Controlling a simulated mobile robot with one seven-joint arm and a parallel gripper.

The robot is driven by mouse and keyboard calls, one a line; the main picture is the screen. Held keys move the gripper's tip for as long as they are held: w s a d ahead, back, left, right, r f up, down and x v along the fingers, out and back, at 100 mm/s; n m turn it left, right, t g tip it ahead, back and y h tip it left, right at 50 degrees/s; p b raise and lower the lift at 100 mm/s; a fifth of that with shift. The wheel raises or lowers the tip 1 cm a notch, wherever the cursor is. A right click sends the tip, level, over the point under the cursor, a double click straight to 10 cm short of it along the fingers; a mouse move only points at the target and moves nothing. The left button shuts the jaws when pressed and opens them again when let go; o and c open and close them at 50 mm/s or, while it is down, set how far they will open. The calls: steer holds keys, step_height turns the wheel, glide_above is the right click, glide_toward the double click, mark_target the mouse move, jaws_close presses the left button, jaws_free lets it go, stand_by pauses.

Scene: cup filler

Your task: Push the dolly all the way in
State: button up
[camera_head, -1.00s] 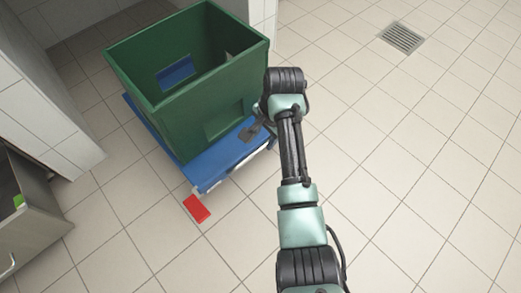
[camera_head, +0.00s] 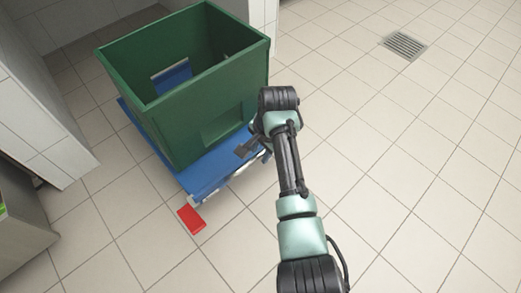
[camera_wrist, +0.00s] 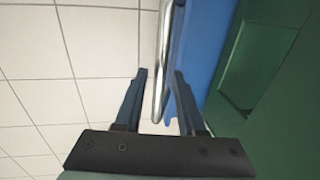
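The dolly is a low blue platform (camera_head: 211,168) bearing a tall, open green crate (camera_head: 205,117). It stands on the tiled floor at the opening of a walled bay. A red flat part (camera_head: 191,219) is at its near left corner. My gripper (camera_head: 243,150) is at the near right side of the dolly, beside the crate. In the wrist view my gripper (camera_wrist: 160,72) is open, with the dolly's metal bar (camera_wrist: 162,60) passing between its fingers. The bar lies closer to the right finger; I cannot tell if they touch. The crate's front hides the dolly's far side.
A white tiled wall (camera_head: 40,110) stands left of the dolly, and another wall end (camera_head: 262,15) rises behind it. A grey cabinet (camera_head: 22,225) is at the left edge. A floor drain (camera_head: 405,45) is at the upper right. The floor to the right is clear.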

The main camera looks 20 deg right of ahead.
jaws_close()
stand_by(1.2)
